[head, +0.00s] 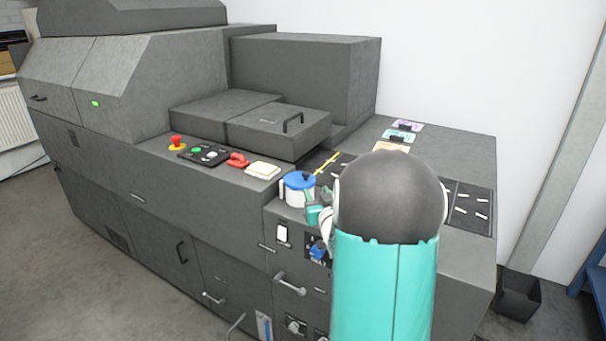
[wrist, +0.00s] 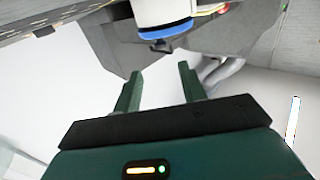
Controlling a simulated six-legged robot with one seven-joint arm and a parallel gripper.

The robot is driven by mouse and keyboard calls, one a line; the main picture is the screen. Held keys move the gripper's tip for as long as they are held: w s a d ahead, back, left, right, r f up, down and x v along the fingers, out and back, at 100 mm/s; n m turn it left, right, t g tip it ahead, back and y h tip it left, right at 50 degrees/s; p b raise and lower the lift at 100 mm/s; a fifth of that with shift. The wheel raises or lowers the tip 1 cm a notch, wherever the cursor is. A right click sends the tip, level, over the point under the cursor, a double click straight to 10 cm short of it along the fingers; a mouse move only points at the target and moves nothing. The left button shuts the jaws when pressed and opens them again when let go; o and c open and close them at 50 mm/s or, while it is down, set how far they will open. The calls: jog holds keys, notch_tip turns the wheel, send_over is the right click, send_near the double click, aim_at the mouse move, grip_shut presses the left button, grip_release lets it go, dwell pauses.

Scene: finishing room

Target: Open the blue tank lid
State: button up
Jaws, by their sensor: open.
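The blue tank lid (head: 299,181) sits on a small white tank (head: 291,194) at the front edge of the grey machine's top. The lid looks closed, with a dark knob on it. The wrist view shows the blue lid (wrist: 166,32) rim, its dark knob (wrist: 161,46) and the white tank body (wrist: 160,10), upside down. My gripper (wrist: 160,70) is open and empty, its two green fingers pointing toward the knob but apart from it. In the head view my gripper (head: 316,213) is beside the tank, partly hidden by my arm.
A red handle (head: 238,160), a cream block (head: 263,170), a button panel (head: 204,154) and a red emergency button (head: 177,143) lie left of the tank. A raised box with a handle (head: 281,131) stands behind. Coloured slots (head: 398,136) are further back. A blue knob (head: 319,251) is below.

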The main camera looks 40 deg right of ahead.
aim_at(307, 176)
jog(key=x, duration=1.2)
jog(key=shift+w, duration=0.15)
grip_shut()
